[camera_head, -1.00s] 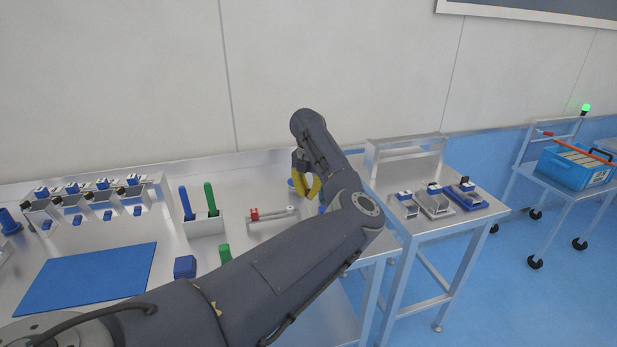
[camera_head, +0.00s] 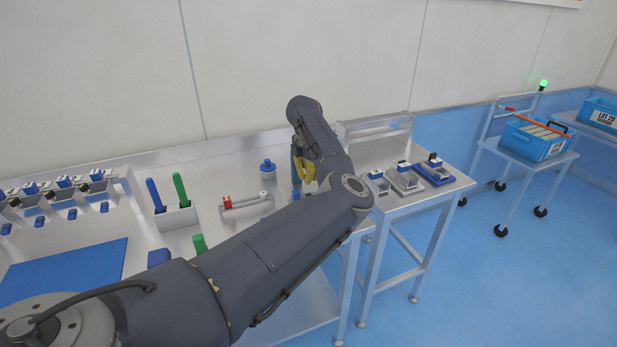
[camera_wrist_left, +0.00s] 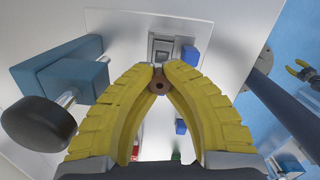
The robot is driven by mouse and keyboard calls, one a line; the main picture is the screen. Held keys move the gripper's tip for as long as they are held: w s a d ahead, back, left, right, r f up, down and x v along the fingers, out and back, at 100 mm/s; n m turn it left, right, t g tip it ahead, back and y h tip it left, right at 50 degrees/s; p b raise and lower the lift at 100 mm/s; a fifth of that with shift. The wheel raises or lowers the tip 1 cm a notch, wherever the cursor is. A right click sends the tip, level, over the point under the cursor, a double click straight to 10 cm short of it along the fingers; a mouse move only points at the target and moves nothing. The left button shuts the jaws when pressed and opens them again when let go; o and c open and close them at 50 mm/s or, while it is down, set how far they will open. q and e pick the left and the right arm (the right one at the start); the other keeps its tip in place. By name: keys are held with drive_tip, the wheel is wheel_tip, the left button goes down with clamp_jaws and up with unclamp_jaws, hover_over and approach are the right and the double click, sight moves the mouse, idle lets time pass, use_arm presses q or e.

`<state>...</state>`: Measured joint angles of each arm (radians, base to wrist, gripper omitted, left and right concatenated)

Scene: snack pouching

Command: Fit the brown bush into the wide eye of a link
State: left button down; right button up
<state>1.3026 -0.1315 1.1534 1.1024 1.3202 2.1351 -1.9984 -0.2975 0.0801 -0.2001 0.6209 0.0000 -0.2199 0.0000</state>
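My left gripper (camera_head: 303,172) is over the right end of the metal worktable in the head view. In the left wrist view its yellow fingers (camera_wrist_left: 160,75) are closed at the tips on the brown bush (camera_wrist_left: 160,87), a small ring with its hole showing. The bush is hidden in the head view. A grey bar (camera_head: 247,202) with a red piece at its left end lies on the table left of the gripper; I cannot tell whether it is the link. A yellow-tipped gripper, apparently my right (camera_wrist_left: 301,70), shows small at the wrist view's right edge.
A blue round-topped object (camera_head: 267,168) stands just left of the gripper. A grey holder (camera_head: 176,217) has blue and green handles. A blue mat (camera_head: 70,272) lies at left. A side table (camera_head: 400,200) carries several fixtures. A black knob (camera_wrist_left: 38,123) is close in the wrist view.

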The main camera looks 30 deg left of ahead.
use_arm(q)
drive_tip(key=shift+f, duration=0.15)
drive_tip(key=shift+f, duration=1.95)
drive_tip(key=shift+f, duration=1.15)
drive_tip(key=c, duration=1.5)
unclamp_jaws()
drive_tip(key=shift+f, duration=0.1)
drive_tip(key=shift+d, duration=0.1)
drive_tip(key=shift+w+r, duration=0.1)
drive_tip(key=shift+r, duration=0.4)
drive_tip(key=r, duration=0.3)
drive_tip(key=s+r, duration=0.1)
drive_tip(key=r, duration=0.7)
drive_tip(key=shift+s+a+r, duration=0.1)
drive_tip(key=shift+s+a, duration=0.1)
drive_tip(key=shift+a, duration=0.05)
